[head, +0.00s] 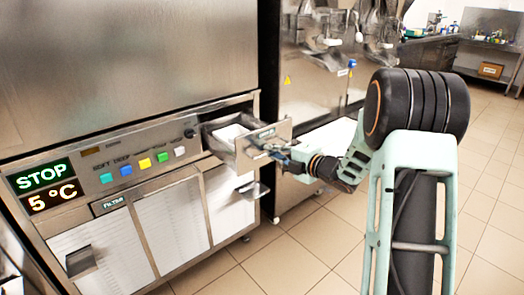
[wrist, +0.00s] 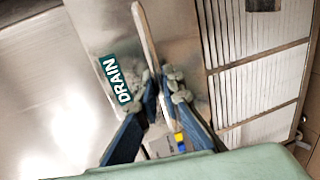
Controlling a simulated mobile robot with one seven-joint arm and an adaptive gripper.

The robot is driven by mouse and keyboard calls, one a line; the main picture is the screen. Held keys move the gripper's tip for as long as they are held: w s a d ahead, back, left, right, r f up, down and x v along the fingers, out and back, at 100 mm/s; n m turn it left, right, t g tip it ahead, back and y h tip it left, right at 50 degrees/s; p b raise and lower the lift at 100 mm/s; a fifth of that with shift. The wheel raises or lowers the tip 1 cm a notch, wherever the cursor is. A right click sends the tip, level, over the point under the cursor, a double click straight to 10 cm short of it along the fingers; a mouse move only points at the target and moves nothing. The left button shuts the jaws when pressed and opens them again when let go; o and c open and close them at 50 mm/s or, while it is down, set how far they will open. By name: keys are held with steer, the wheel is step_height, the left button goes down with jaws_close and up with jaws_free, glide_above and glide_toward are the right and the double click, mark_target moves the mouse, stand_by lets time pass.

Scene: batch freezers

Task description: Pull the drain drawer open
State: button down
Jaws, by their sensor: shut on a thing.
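The drain drawer (head: 272,133) is a steel box at the right end of the freezer's control panel in the head view. It stands out from the cabinet, and its pale inside shows from above. In the wrist view its steel front (wrist: 105,30) carries a green DRAIN label (wrist: 122,80). A pale bar-like handle (wrist: 146,35) runs between the fingertips. My gripper (head: 284,153) is at the drawer front, with both fingers (wrist: 166,82) closed on the handle. The fingers hide part of the handle.
The freezer's control panel (head: 90,165) has coloured buttons and a STOP, 5 °C display. Below it are filter panels (head: 180,215), with a handle jutting out under the drawer. Another steel machine (head: 315,85) stands close on the right. The tiled floor (head: 300,245) in front is clear.

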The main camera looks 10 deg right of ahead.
steer(key=shift+f+v, duration=0.1)
steer(key=shift+v, duration=0.5)
steer(key=shift+f+v, duration=0.15)
steer(key=shift+v, duration=0.45)
steer(key=shift+d, duration=0.1)
steer(key=c, duration=2.3)
jaws_free()
steer(key=shift+c, duration=0.2)
steer(key=shift+s, duration=0.15)
steer(key=v, duration=1.2)
